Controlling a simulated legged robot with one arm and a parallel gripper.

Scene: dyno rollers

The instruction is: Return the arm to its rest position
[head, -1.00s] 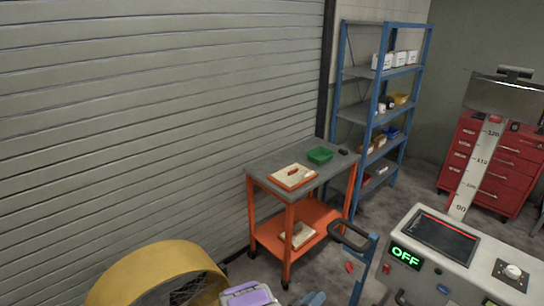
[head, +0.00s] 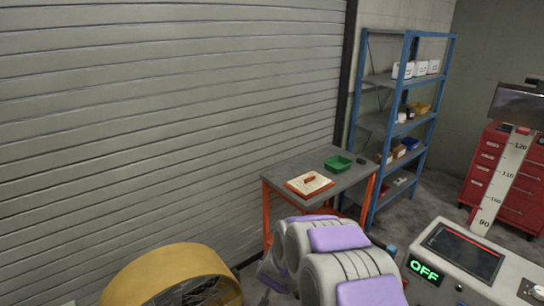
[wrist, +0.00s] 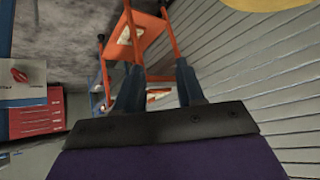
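My arm, grey with purple pads, fills the lower middle of the head view, in front of the orange cart (head: 295,166). In the wrist view my gripper (wrist: 158,70) has its two dark fingers apart with nothing held between them. The orange cart (wrist: 160,30) shows beyond the fingertips, tilted in the picture. I cannot clearly make out the fingers in the head view.
A yellow drum fan (head: 165,270) stands at lower left, by the grey shutter (head: 150,120). The control console (head: 500,285) reading OFF is at lower right. A blue shelf rack (head: 383,80) and a red tool cabinet (head: 485,165) stand behind.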

